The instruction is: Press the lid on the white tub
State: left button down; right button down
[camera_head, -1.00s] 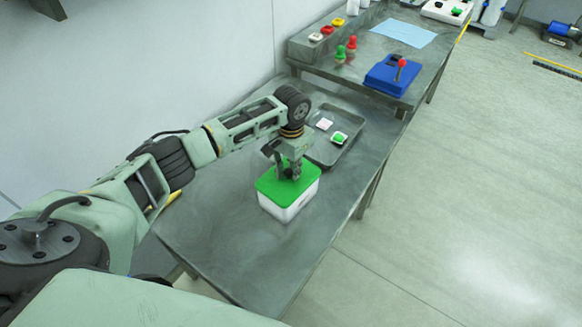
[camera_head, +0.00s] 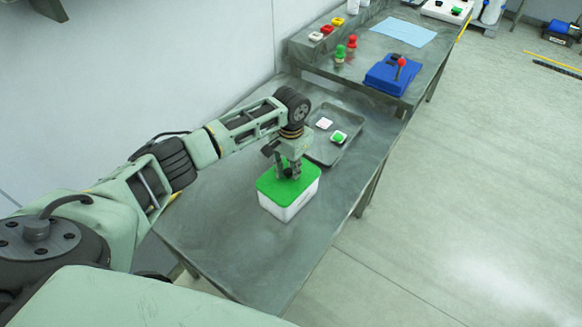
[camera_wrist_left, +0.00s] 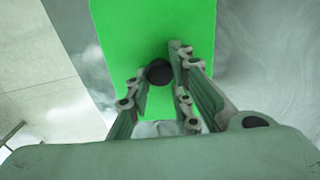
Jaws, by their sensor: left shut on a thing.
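The white tub (camera_head: 289,207) stands on the grey table. The green lid (camera_head: 272,184) lies over its top and looks level; I cannot tell whether its edge is fully seated all round. My left gripper (camera_head: 288,174) points down at the middle of the lid and is shut on its dark knob. In the left wrist view the green lid (camera_wrist_left: 150,30) fills the middle, with the dark knob (camera_wrist_left: 158,72) at the fingertips of my left gripper (camera_wrist_left: 160,80). The tub is hidden there beneath the lid. My right gripper is not in view.
A grey tray (camera_head: 325,153) with a small white piece and a small green-topped one lies just behind the tub. A second table behind holds a blue box (camera_head: 388,78), stamp-like pieces and a blue sheet (camera_head: 404,32). The front of the near table is clear.

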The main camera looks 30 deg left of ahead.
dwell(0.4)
pick_arm(q)
jog(key=c, duration=1.5)
grip_release()
jog(key=o, duration=0.5)
notch_tip(320, 180, up, 5)
jog(key=p, duration=0.5)
jog(key=shift+r, duration=1)
